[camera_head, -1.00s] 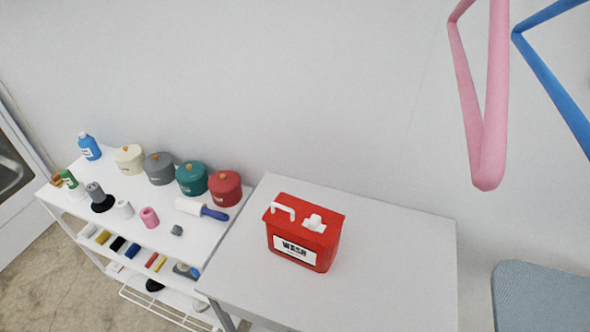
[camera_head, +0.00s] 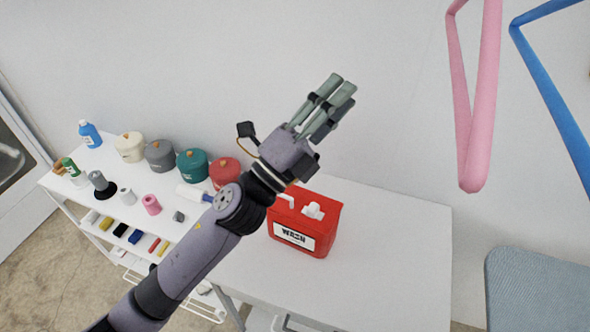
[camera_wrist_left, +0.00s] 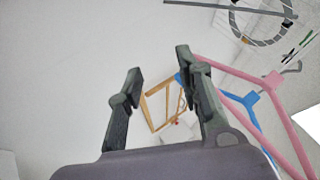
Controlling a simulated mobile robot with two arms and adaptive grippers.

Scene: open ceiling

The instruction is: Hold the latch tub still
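The latch tub (camera_head: 301,232) is a red box with a white label and white fittings on its lid. It stands upright on the white table in the head view. My left gripper (camera_head: 338,92) is raised above and behind the tub in the picture, apart from it. My left wrist and forearm cover part of the tub's left side and lid. In the left wrist view the two fingers (camera_wrist_left: 157,90) stand apart with nothing between them, and the tub is not seen there. My right gripper is in neither view.
The white table (camera_head: 400,260) is bare around the tub. A white shelf (camera_head: 95,205) at left holds round lidded pots, spools and a blue bottle (camera_head: 90,134). Pink (camera_head: 473,140) and blue (camera_head: 555,95) hangers hang at upper right. A blue-grey padded surface (camera_head: 540,290) is at lower right.

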